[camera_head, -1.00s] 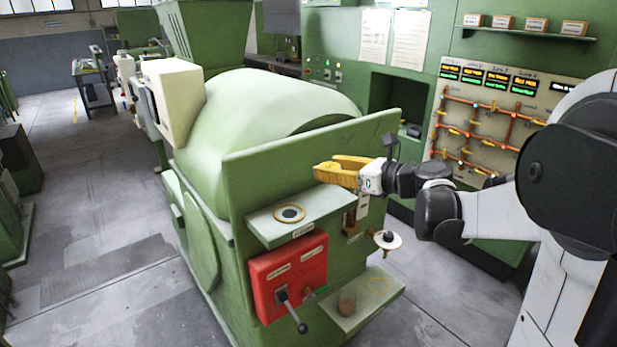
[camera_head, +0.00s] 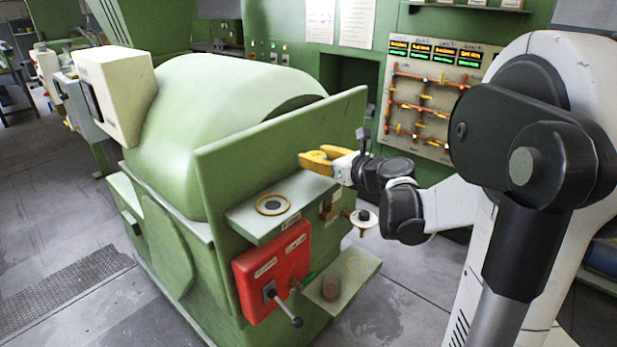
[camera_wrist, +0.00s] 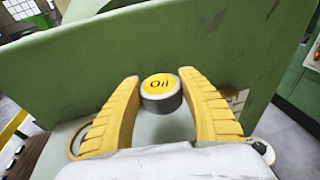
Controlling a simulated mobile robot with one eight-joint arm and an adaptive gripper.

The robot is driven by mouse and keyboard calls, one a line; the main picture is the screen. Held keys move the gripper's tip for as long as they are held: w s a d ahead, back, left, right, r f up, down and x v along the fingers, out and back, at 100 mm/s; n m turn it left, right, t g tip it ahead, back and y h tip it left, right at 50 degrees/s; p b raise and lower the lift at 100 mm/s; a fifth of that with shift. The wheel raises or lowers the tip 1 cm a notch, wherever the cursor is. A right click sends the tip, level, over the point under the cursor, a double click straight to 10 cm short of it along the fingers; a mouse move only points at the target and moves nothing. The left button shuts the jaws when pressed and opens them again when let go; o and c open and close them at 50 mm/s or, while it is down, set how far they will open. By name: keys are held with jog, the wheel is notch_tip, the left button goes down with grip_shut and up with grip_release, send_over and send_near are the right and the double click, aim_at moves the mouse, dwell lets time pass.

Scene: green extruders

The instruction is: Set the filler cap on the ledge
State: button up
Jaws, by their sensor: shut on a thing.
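The filler cap (camera_wrist: 162,92) is a short grey cylinder with a yellow top reading "Oil". In the wrist view it sits upright between the tips of my gripper's yellow fingers (camera_wrist: 161,100), and my gripper is shut on it. In the head view my gripper (camera_head: 312,160) is in front of the green upright panel, above the right end of an upper pale ledge (camera_head: 243,222). The cap is hard to tell from the fingers there. A lower pale ledge (camera_head: 362,276) with a faint yellow ring mark juts out farther down.
A ring with a dark centre (camera_head: 272,204) lies on the upper ledge. A red box (camera_head: 270,268) with a lever is below it. A white disc with a black knob (camera_head: 363,217) is right of the panel.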

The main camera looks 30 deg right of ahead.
aim_at(310, 182)
jog(key=shift+w+a+f, duration=0.5)
jog(key=shift+a, duration=0.15)
jog(key=shift+f+b, duration=0.75)
jog(key=shift+f, duration=1.25)
jog(key=shift+f, duration=0.15)
jog(key=o, duration=1.2)
